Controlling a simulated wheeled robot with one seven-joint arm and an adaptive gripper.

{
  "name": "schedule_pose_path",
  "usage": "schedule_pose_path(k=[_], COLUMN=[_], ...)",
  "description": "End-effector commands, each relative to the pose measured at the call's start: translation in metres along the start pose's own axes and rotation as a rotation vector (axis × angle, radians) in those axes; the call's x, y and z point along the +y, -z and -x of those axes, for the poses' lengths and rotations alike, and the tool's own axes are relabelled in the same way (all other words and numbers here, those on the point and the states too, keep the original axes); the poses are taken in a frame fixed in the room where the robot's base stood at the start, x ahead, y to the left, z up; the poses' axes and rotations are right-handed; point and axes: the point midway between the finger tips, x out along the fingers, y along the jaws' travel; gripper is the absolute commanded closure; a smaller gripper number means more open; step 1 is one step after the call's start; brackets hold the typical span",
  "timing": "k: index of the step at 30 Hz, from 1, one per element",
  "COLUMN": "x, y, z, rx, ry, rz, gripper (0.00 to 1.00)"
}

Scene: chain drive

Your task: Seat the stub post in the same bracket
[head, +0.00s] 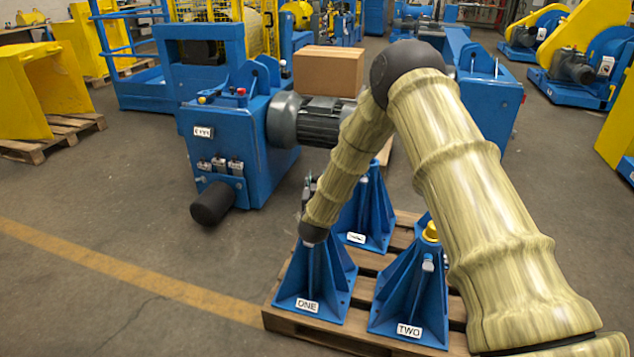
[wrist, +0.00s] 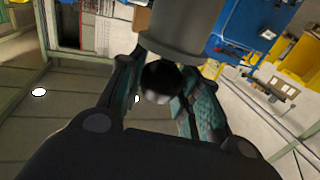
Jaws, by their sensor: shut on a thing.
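In the wrist view my gripper (wrist: 160,78) has its two teal fingers closed around a dark, shiny round end. Above it is a grey cylinder (wrist: 185,32), which looks like the stub post; where the two join is unclear. In the head view the gripper is mostly hidden behind my forearm, near bracket ONE. Blue bracket ONE (head: 326,285) has its top hidden by my arm. Blue bracket TWO (head: 404,305) has a yellow part (head: 431,232) at its top. A third blue bracket (head: 372,215) stands behind, its label unreadable.
The brackets stand on a wooden pallet (head: 282,318). Behind is a blue machine (head: 262,140) with a grey motor (head: 310,120) and a cardboard box (head: 328,70). A dark cylinder (head: 212,203) juts out low. The floor left of the pallet is clear.

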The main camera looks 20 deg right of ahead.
Motion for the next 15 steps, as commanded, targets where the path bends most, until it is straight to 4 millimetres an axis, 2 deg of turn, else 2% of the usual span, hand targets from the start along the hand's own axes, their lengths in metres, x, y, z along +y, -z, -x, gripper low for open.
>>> schedule_pose_path(k=[15], x=[-0.0005], y=[-0.0048], z=[-0.001], rx=[0.005], ry=[0.0], rz=[-0.001], gripper=[1.0])
